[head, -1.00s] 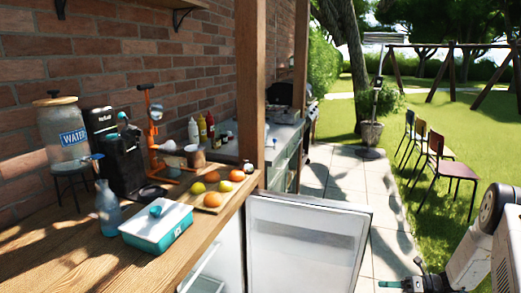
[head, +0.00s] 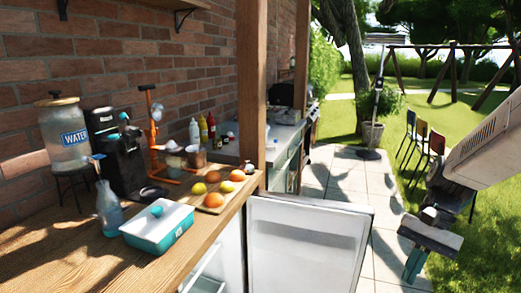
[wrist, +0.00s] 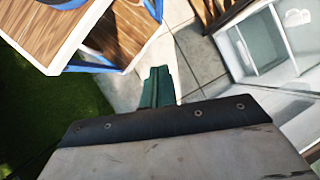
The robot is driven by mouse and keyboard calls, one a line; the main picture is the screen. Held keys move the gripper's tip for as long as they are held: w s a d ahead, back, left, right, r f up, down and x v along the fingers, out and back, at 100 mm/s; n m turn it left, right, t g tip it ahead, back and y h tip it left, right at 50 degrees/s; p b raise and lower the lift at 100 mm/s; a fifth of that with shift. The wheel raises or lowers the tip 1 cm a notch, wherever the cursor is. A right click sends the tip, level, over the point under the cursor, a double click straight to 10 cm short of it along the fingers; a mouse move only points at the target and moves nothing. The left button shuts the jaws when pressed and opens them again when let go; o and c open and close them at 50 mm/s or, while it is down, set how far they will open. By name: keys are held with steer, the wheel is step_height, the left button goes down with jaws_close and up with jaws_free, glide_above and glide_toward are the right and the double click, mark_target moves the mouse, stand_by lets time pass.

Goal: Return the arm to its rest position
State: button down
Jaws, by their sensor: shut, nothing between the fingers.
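My gripper (head: 412,268) hangs at the lower right of the head view, over the paving and beside the grass, with its green fingers pointing down. In the wrist view the fingers (wrist: 157,84) are together, with nothing between them. My pale arm comes in from the right edge of the head view. The gripper is apart from the counter and from the open fridge door (head: 308,243).
The open fridge also shows at the right of the wrist view (wrist: 262,45). The wooden counter (head: 70,250) holds an ice box (head: 157,230), a bottle (head: 109,210) and a fruit board (head: 232,199). Chairs (head: 437,143) stand behind my arm on the grass.

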steer(key=s+a+r+n+t+h, duration=0.2)
steer(key=s+r+n, duration=0.1)
steer(key=s+r, duration=0.2)
steer(key=s+a+r+n+t+h, duration=0.2)
steer(key=s+r+n+t, duration=0.1)
steer(key=s, duration=0.6)
step_height(320, 180, up, 2)
steer(key=shift+s+a+r+n+h, duration=0.15)
steer(key=shift+s+a+n+h, duration=0.25)
steer(key=shift+n, duration=0.3)
